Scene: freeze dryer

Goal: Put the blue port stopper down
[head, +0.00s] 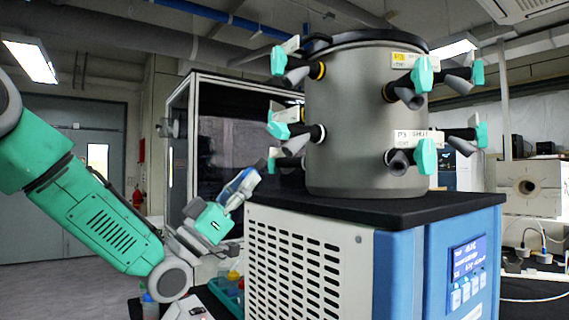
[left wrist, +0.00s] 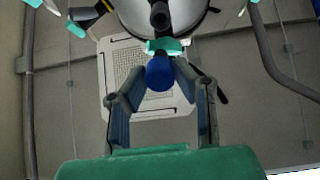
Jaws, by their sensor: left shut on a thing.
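The blue port stopper (left wrist: 159,74) is between the fingertips of my left gripper (left wrist: 160,82) in the left wrist view. The gripper is shut on it, and a teal piece shows just beyond the stopper. In the head view my left gripper (head: 246,180) is raised left of the steel chamber (head: 362,130), above the level of the cabinet top. The stopper is too small to make out clearly there. My right gripper is not in view.
Several ports with teal handles (head: 422,74) stick out around the chamber. The white and blue cabinet (head: 300,265) stands below it. A teal tray (head: 222,297) with small coloured things sits low, left of the cabinet. A dark-windowed enclosure (head: 240,135) stands behind.

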